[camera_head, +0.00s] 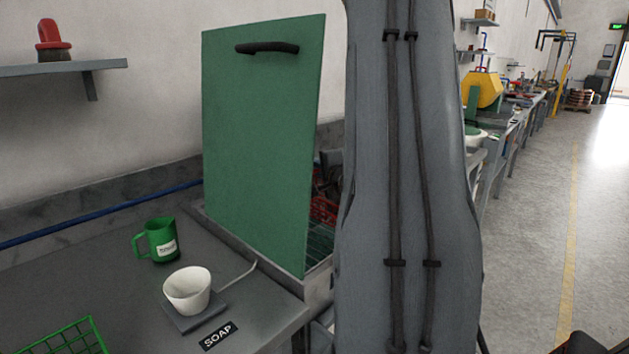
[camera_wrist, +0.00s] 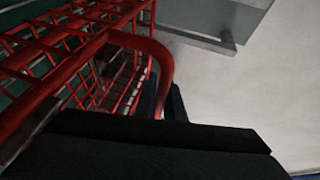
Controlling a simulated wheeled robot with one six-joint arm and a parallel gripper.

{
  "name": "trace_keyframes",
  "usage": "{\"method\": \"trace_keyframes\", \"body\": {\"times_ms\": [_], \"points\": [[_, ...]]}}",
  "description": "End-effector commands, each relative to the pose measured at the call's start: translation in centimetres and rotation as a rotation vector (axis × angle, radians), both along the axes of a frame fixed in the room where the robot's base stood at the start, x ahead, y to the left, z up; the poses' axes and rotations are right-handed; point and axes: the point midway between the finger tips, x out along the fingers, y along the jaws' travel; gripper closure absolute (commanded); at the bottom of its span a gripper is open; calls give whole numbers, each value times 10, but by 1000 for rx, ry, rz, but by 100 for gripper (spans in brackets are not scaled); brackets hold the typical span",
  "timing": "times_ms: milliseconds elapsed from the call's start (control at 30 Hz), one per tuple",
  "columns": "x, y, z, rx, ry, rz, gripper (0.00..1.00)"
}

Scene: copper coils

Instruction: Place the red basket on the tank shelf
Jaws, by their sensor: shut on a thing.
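The red basket (camera_wrist: 85,55) is a wire basket with a curved red handle, filling the upper left of the wrist view. My gripper (camera_wrist: 166,102) is shut on the basket's handle, its dark fingers at the handle's lower end. In the head view only a small part of the red basket (camera_head: 323,210) shows, between the raised green lid and my arm, over the open tank (camera_head: 317,285). My gripper is mostly hidden there. I cannot tell whether the basket touches the tank. The tank shelf cannot be made out with certainty.
The green lid (camera_head: 260,140) stands upright and screens much of the tank. On the bench left of it are a green jug (camera_head: 157,240), a white cup (camera_head: 187,290) and a green wire basket (camera_head: 72,338). A wall shelf (camera_head: 62,69) holds a red-topped object. Open floor lies right.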

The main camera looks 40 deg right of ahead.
Motion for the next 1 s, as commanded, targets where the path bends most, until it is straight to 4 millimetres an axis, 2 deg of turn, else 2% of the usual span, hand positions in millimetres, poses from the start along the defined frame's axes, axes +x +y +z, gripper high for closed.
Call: {"method": "trace_keyframes", "body": {"times_ms": [200,300,800,833,900,1000], "points": [[0,1,-28,3,1,0,100],[1,1,-36,1,0,1,100],[1,1,-42,0,-2,1,100],[1,1,-42,1,1,2,86],[1,1,-41,1,1,2,74],[1,1,-41,1,1,2,72]]}}
